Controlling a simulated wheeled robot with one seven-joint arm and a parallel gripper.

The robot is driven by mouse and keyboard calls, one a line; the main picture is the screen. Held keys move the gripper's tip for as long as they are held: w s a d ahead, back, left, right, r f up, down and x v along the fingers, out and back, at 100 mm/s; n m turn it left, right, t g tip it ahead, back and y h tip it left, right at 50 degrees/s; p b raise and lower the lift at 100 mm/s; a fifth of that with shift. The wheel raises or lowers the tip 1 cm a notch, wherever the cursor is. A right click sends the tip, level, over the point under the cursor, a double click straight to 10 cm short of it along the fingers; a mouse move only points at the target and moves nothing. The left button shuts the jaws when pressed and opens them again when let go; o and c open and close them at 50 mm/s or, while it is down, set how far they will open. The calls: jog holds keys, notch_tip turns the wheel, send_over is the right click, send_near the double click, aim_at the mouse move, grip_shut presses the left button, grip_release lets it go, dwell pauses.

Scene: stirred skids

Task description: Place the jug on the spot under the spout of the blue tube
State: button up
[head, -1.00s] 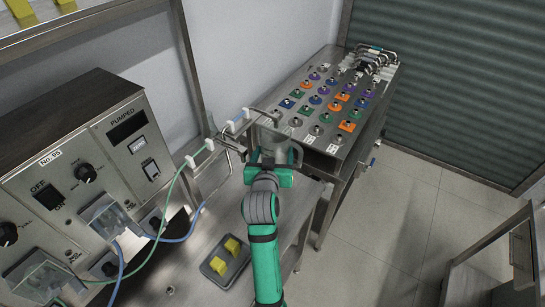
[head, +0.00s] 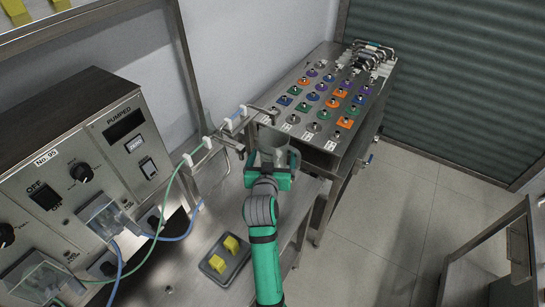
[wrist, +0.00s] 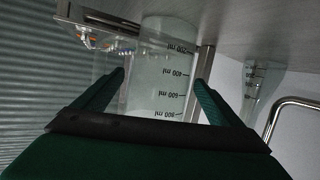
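The jug (head: 272,138) is a clear, grey-looking measuring vessel at the end of my arm, over the far end of the steel bench. In the wrist view the jug (wrist: 160,75) shows ml marks and fills the space between my two green fingers. My gripper (head: 270,178) appears shut on its sides. The blue tube (head: 186,237) leaves the pump and runs behind the rack; a blue piece shows at a white clip (head: 236,122) on the rail, just left of the jug. The spot under its spout is hidden or too small to make out.
The pump box (head: 75,170) stands at left. A green tube (head: 165,205) runs through white clips on the rail. A tray with yellow blocks (head: 225,258) lies on the near bench. A panel of coloured fittings (head: 320,105) stands beyond the jug.

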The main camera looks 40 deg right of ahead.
jog(key=shift+r, duration=0.2)
jog(key=v, duration=1.2)
jog(key=shift+f, duration=0.1)
